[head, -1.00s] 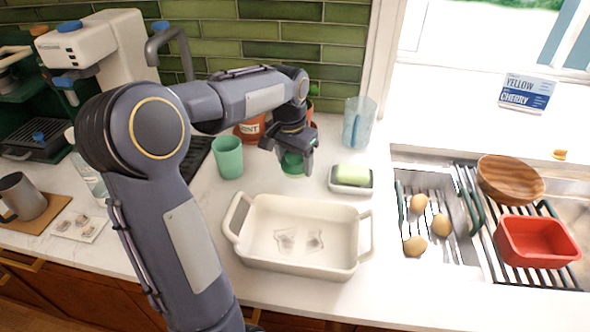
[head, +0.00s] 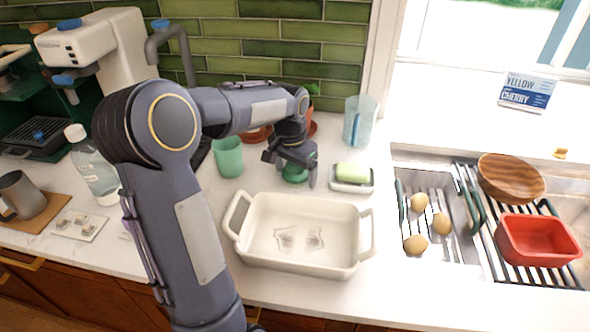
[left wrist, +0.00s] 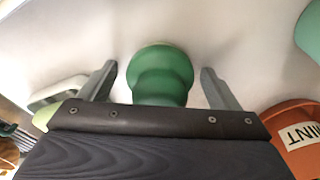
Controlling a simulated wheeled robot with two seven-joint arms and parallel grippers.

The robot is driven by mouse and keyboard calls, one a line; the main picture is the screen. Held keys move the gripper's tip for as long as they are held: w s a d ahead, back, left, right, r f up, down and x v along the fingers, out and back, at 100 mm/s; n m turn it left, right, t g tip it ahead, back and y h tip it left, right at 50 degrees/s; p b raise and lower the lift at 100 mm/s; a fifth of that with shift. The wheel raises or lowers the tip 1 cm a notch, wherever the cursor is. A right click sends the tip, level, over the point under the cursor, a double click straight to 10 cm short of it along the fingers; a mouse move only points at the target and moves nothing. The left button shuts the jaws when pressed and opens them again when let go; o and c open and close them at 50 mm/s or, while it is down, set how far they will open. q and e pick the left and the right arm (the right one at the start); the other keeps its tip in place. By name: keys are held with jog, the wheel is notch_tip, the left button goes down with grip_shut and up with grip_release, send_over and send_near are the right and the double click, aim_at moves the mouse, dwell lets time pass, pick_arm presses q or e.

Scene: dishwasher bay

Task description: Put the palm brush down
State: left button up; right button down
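The palm brush is a small green knobbed thing (head: 294,176) on the white counter, behind the baking dish. It also shows in the left wrist view (left wrist: 161,76), between the fingers. My left gripper (head: 291,167) is right above and around it. In the left wrist view the gripper (left wrist: 160,85) is open, with a clear gap between each finger and the brush. The brush looks upright; its underside is hidden. My right gripper is not in view.
A green cup (head: 228,157) stands left of the brush, and a soap dish with green soap (head: 352,178) right of it. A terracotta pot labelled MINT (left wrist: 296,135) is close by. The white baking dish (head: 240,250) lies in front. A clear pitcher (head: 358,122) stands behind.

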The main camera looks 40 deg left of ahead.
aim_at(291, 166)
pick_arm(q)
jog(key=shift+r, duration=0.1)
jog(key=shift+r, duration=0.25)
jog(key=r, duration=0.4)
jog(key=s+r, duration=0.1)
jog(key=r, duration=0.2)
jog(key=r+p, duration=0.1)
jog(key=r, duration=0.3)
jog(key=shift+s+r, duration=0.25)
jog(key=shift+r, duration=0.05)
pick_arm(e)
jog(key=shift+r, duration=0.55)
pick_arm(q)
jog(key=shift+s+f, duration=0.1)
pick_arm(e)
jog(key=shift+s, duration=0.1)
